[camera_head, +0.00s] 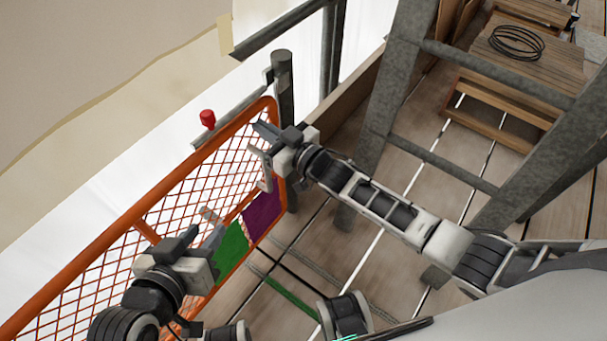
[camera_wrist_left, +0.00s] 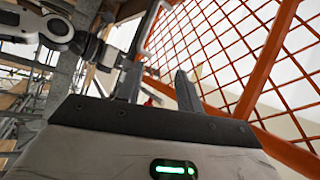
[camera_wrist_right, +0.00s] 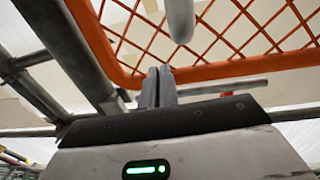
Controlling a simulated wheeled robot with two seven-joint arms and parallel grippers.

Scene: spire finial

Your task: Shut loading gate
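The loading gate (camera_head: 150,226) is an orange frame with wire mesh, running from lower left to upper middle in the head view. Its far end is beside a grey post (camera_head: 284,85); whether they touch is unclear. A grey handle (camera_head: 266,170) stands on the gate near that end; it also shows in the left wrist view (camera_wrist_left: 149,28). My right gripper (camera_head: 262,133) is by the gate's far top corner, just above the handle, fingers together with nothing visible between them. My left gripper (camera_head: 204,238) is open and empty beside the mesh, near the green panel.
A red knob (camera_head: 207,119) sits on a grey bar beyond the gate. Green (camera_head: 232,248) and purple (camera_head: 262,215) panels are low by the gate. Scaffold posts (camera_head: 395,90) and wooden steps (camera_head: 500,100) stand right. Plank floor (camera_head: 335,250) is open between.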

